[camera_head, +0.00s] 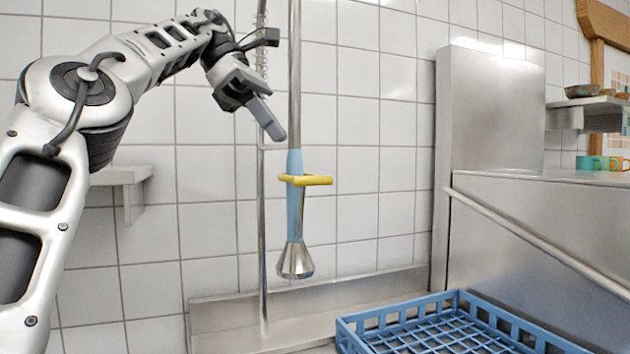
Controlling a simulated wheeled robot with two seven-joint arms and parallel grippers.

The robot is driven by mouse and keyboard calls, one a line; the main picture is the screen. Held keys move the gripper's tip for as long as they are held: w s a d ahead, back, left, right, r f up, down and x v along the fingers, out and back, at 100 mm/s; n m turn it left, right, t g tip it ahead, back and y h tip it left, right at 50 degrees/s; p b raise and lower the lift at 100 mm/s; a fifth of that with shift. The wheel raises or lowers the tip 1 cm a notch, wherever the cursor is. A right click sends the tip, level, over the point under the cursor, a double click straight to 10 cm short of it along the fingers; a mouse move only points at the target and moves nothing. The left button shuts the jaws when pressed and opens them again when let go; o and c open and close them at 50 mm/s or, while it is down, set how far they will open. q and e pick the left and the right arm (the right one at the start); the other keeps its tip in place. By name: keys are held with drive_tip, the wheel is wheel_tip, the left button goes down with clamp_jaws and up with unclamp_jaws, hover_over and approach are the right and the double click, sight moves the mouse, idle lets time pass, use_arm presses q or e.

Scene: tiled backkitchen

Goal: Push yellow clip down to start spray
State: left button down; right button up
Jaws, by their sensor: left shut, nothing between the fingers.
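The yellow clip (311,180) sits around the blue handle (295,213) of a hanging spray head and sticks out to the right. The spray's metal nozzle (295,261) points down. My left gripper (277,134) is shut and empty, with its grey fingers pointing down and right. In the picture it is above and left of the yellow clip, apart from it; the depth between them is hard to tell. My right gripper is not in view.
A metal pipe (294,75) runs up from the spray, with a thin vertical rod (262,220) to its left. A blue crate (350,338) lies below right. A steel machine (490,150) with a slanted bar (540,240) stands at right. A wall shelf (122,176) is at left.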

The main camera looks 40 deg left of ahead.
sight(310, 180)
use_arm(q)
drive_tip(key=shift+x, duration=3.35)
drive_tip(key=shift+w, duration=0.15)
